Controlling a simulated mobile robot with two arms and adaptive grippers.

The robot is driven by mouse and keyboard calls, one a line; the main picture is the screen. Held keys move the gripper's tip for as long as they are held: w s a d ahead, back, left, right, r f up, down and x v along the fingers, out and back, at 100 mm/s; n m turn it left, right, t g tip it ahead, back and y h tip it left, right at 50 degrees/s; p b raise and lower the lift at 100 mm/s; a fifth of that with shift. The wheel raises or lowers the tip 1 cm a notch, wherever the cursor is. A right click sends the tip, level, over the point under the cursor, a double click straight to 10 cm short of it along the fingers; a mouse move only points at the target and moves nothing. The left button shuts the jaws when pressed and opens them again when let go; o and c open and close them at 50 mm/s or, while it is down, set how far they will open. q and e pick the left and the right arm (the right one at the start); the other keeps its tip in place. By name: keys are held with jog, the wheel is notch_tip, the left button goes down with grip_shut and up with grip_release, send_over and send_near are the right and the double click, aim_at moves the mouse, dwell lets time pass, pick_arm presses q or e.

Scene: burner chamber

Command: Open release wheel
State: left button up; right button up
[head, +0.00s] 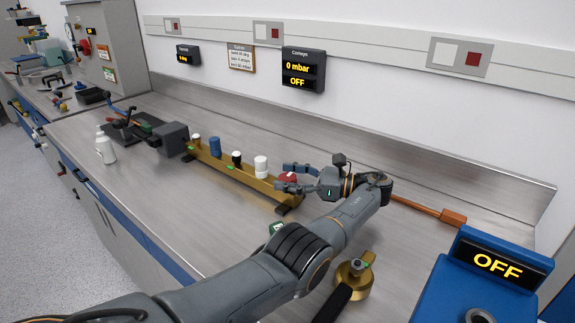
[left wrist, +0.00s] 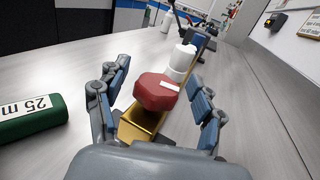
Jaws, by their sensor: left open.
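The release wheel is a red, many-sided knob with a small white mark on top; it shows in the left wrist view (left wrist: 156,92) and partly in the head view (head: 287,177). It sits at the near end of a brass bar (head: 232,170). My left gripper (head: 288,177) is open, and its fingers stand on either side of the wheel. In the left wrist view the fingers (left wrist: 160,100) show a gap to the wheel on both sides. The wheel's underside is hidden. My right gripper is in neither view.
White cylinders (head: 260,166) and a blue one (head: 214,147) stand along the bar. A green block (left wrist: 30,118) lies left of the gripper in the wrist view. A brass part with a black handle (head: 354,277) and a blue box reading OFF (head: 490,265) are nearer.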

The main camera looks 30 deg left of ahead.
aim_at(287, 176)
pick_arm(q)
notch_tip(287, 176, up, 10)
jog(key=shift+f, duration=0.15)
jog(key=shift+s+a, duration=0.1)
dwell(0.4)
